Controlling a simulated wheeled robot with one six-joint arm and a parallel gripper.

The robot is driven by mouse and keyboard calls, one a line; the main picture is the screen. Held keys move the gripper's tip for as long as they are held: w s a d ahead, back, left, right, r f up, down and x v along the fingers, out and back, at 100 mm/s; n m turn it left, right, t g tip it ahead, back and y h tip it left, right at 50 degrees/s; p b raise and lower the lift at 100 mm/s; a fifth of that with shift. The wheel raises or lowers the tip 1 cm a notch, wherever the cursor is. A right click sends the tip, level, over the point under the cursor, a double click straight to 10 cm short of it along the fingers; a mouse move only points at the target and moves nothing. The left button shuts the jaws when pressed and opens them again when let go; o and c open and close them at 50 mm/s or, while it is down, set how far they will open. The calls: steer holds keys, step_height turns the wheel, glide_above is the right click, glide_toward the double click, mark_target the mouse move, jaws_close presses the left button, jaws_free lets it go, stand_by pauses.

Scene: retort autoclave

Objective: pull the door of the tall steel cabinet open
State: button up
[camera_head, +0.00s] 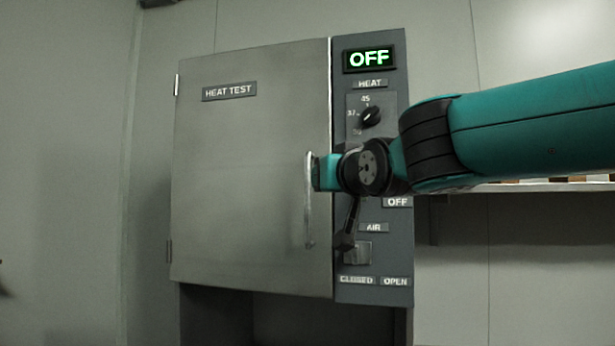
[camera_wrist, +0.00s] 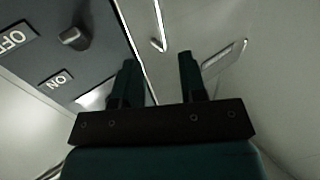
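The steel cabinet door (camera_head: 250,180) is a grey panel labelled HEAT TEST. It looks shut, with hinges on its left side. Its upright bar handle (camera_head: 309,215) is near the door's right edge. In the wrist view the handle (camera_wrist: 158,22) shows at the top, one end of it between the lines of the fingers. My gripper (camera_wrist: 159,57) is open, with a gap between its two fingers. In the head view my gripper (camera_head: 318,172) is at the upper part of the handle. I cannot tell whether it touches the bar.
My arm crosses in front of the panel. A shelf (camera_head: 540,187) is on the right wall. The wall left of the cabinet is clear.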

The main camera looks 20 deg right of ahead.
mark_target(309, 182)
steer(key=w+p, duration=0.1)
steer(key=w, duration=0.2)
steer(key=w+p, duration=0.2)
steer(key=w, duration=0.2)
steer(key=w+p, duration=0.2)
steer(key=w, duration=0.1)
steer(key=shift+w+a+r, duration=0.15)
steer(key=shift+w+a, duration=0.2)
steer(key=shift+w+f, duration=0.2)
steer(key=shift+w, duration=0.6)
steer(key=shift+c, duration=0.2)
jaws_close()
